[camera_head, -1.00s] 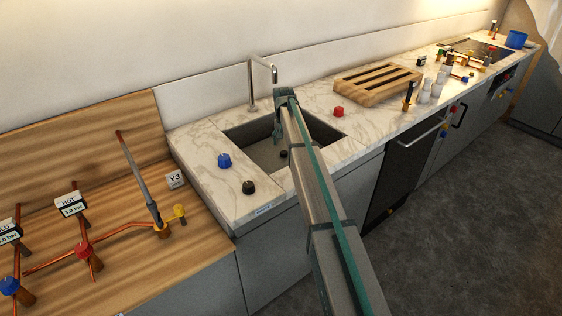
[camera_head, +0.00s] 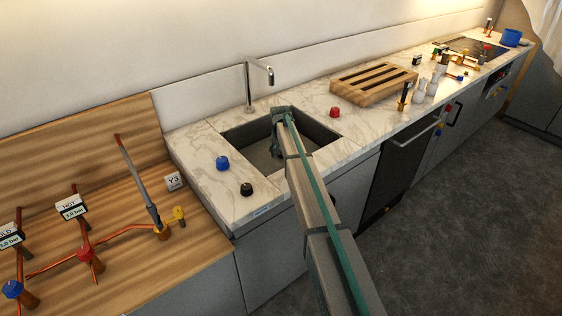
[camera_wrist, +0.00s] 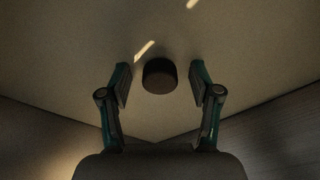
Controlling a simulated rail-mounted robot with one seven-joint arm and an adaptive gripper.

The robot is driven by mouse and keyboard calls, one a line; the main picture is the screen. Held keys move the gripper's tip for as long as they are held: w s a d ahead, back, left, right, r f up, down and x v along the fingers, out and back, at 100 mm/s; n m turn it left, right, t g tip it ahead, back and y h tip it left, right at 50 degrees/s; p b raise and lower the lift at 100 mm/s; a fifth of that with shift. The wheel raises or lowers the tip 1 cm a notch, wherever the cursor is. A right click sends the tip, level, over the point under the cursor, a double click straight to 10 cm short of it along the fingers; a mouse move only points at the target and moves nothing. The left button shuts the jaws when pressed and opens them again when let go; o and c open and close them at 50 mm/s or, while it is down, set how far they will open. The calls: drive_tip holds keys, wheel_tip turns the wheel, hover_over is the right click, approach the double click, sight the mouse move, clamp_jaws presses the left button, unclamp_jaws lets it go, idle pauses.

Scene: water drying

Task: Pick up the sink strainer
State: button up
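The sink strainer (camera_wrist: 159,75) is a small dark round piece on the sink floor in the wrist view. My gripper (camera_wrist: 160,84) is open, with one finger on each side of the strainer in that picture. I see no contact between the fingers and the strainer, and cannot tell how far above it they are. In the head view my gripper (camera_head: 276,148) is down inside the sink basin (camera_head: 240,140), and the strainer is hidden behind my arm.
The sink walls surround my gripper. The faucet (camera_head: 248,85) stands behind the basin. A blue knob (camera_head: 222,163) and a black knob (camera_head: 246,189) are on the counter at left. A red knob (camera_head: 335,112) and wooden rack (camera_head: 374,84) are at right.

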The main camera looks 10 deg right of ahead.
clamp_jaws()
